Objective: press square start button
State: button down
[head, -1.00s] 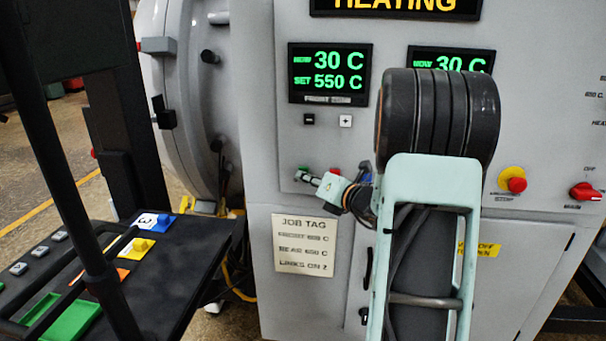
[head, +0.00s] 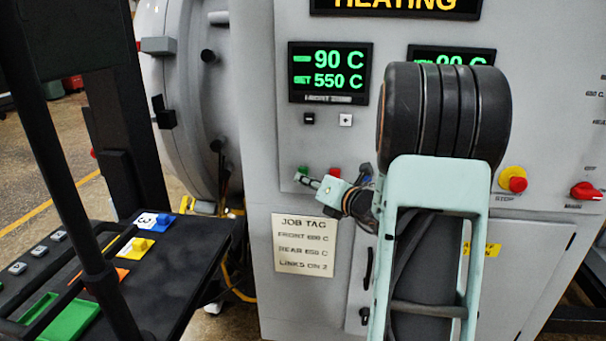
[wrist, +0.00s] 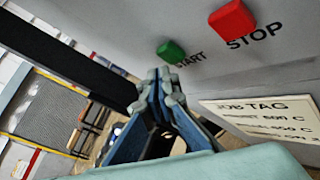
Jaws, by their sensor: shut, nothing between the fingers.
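The green square start button (wrist: 171,52) sticks out of the grey panel in the wrist view, with START printed beside it. It also shows small and partly hidden in the head view (head: 303,171). My gripper (wrist: 161,82) has its blue-grey fingers together and empty, with the tips just below the start button in the wrist view. I cannot tell whether the tips touch the button. In the head view my gripper (head: 301,179) is at the panel's lower left, close to the green button. The panel display (head: 330,71) reads 90 C, set 550 C.
A red square stop button (wrist: 232,19) sits right of the start button. A paper job tag (head: 303,246) is fixed below. A round red stop button (head: 516,184) and a red switch (head: 585,191) are farther right. A black tray table (head: 170,272) stands at left.

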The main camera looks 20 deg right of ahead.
jog(key=shift+s, duration=0.1)
jog(key=s+a, duration=0.1)
jog(key=s, duration=0.1)
jog(key=s+a, duration=0.1)
jog(key=s, duration=0.1)
jog(key=shift+a+b, duration=0.4)
jog(key=shift+a, duration=0.1)
dwell(0.5)
